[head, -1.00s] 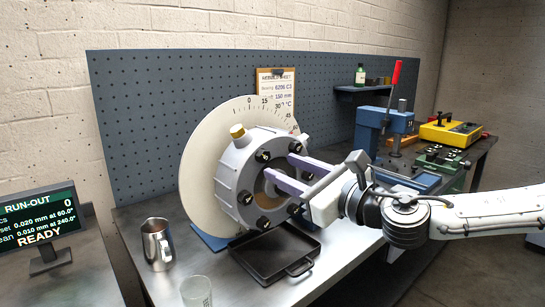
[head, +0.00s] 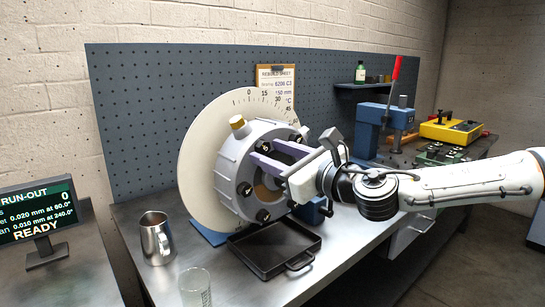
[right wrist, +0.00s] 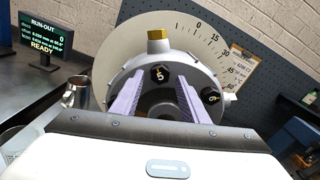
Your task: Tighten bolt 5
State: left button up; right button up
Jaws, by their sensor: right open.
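The grey rotor hub (head: 228,165) stands upright in front of a pale graduated disc (head: 200,150), with black bolts around its face. In the right wrist view, bolt 5 (right wrist: 160,74) is a dark head marked 5, near the top of the hub below a brass plug (right wrist: 158,34). Bolt 6 (right wrist: 210,96) is to its right. My right gripper (head: 268,149) is open with purple fingers pointing at the hub face. In the right wrist view, bolt 5 appears between the fingertips (right wrist: 159,82). I cannot tell whether they touch it. My left gripper is out of view.
A black tray (head: 248,264) lies below the hub. A metal mug (head: 155,240) and a clear glass (head: 195,288) stand at the front left. A run-out display (head: 38,212) reads READY. A blue press (head: 370,125) and yellow box (head: 450,131) are at the right.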

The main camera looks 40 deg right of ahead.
grip_shut()
dwell(0.3)
